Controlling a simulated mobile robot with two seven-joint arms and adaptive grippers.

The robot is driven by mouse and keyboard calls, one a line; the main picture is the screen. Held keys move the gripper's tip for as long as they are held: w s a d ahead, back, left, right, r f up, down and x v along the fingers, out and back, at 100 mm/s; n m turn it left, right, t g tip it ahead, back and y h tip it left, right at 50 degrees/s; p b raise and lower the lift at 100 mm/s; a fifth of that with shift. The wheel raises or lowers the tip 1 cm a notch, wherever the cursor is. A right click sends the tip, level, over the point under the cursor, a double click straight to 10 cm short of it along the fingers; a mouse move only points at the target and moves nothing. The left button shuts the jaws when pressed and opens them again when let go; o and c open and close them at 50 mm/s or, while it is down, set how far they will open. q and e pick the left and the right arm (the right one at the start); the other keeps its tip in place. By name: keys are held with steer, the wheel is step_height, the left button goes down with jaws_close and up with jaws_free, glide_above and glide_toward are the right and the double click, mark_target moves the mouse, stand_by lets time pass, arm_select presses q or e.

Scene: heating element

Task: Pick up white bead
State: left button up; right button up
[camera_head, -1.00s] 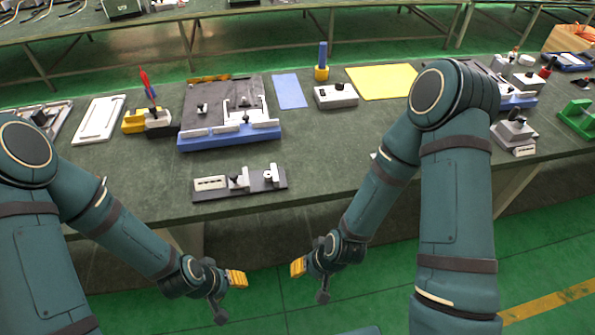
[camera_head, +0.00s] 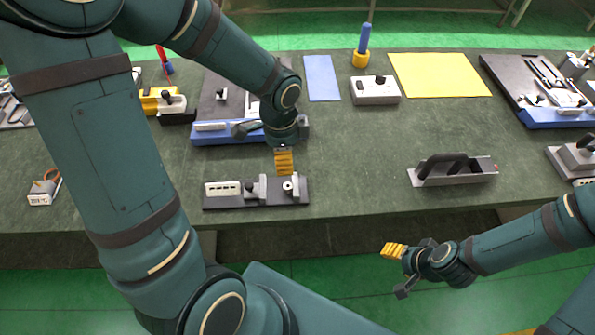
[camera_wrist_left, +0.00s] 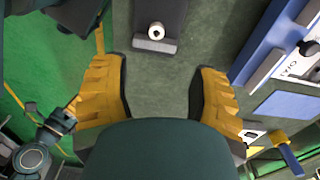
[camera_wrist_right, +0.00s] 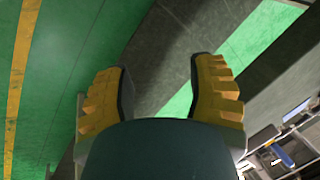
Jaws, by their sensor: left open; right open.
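The white bead (camera_head: 287,186) is a small white ring with a dark hole. It sits at the right end of a dark fixture (camera_head: 232,202) near the table's front edge. In the left wrist view the bead (camera_wrist_left: 156,30) lies at the top, beyond my fingertips and roughly centred between them. My left gripper (camera_head: 285,168) is open and empty, just behind and above the bead in the head view; its yellow fingers stand apart in the left wrist view (camera_wrist_left: 163,75). My right gripper (camera_head: 393,250) is open and empty, in front of the table edge over the floor.
Behind my left gripper stands a blue-edged tray (camera_head: 205,138) with parts. A grey holder with black pieces (camera_head: 452,170) is to the right. A grey box (camera_head: 375,90), blue sheet (camera_head: 321,78) and yellow sheet (camera_head: 440,75) lie farther back. The table between fixture and holder is clear.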

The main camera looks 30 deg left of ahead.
mark_target(284, 186)
arm_select(q)
steer(key=f, duration=0.2)
steer(key=f+b, duration=0.1)
steer(key=f, duration=0.2)
steer(key=f+b, duration=0.1)
steer(key=f, duration=0.2)
steer(key=shift+s+a, duration=0.15)
steer(key=shift+a, duration=0.15)
steer(key=f, duration=0.1)
steer(key=f+b, duration=0.1)
steer(key=f, duration=0.2)
steer(key=shift+s+d+b, duration=0.3)
steer(key=shift+b, duration=0.05)
steer(key=shift+f, duration=0.55)
steer(key=c, duration=1)
